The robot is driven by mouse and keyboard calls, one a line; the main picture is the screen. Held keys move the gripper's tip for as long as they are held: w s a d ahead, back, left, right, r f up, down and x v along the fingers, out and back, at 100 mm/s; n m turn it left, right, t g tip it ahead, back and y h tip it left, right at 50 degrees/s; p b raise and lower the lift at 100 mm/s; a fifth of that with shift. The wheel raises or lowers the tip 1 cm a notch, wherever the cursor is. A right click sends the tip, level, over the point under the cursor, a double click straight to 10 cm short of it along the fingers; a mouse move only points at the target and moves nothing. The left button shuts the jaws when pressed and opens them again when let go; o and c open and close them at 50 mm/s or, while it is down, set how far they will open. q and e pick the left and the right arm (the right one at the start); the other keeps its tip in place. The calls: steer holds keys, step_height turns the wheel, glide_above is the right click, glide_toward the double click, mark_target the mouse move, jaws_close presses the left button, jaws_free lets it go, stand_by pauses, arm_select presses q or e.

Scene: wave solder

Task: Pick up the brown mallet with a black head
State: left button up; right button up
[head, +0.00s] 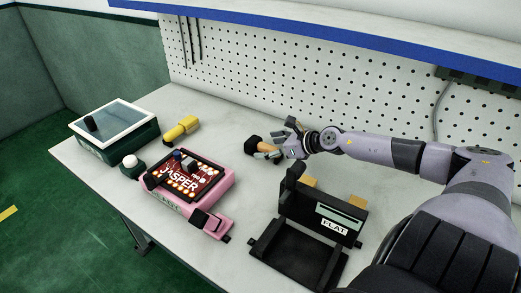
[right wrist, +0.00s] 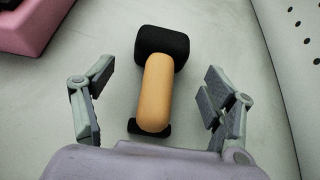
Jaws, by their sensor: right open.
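The mallet with a black head (right wrist: 163,45) and an orange-brown handle (right wrist: 157,92) lies on the table, seen from above in the right wrist view. In the head view its head (head: 252,145) shows beside my right gripper (head: 274,144), with the handle partly hidden by the fingers. In the right wrist view my right gripper (right wrist: 150,100) is open, with one finger on each side of the handle and a visible gap on both sides. The black head lies beyond the fingertips. My left gripper is not in view.
A pink fixture (head: 221,179) with a red board stands left of centre. A black fixture labelled FLAT (head: 335,226) stands in front of my right arm. A yellow-handled tool (head: 181,128) and a green box (head: 125,138) are at the left. A pegboard (head: 300,75) rises behind.

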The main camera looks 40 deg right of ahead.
steer(key=shift+x, duration=1.15)
steer(key=shift+c, duration=0.5)
steer(key=c, duration=1.4)
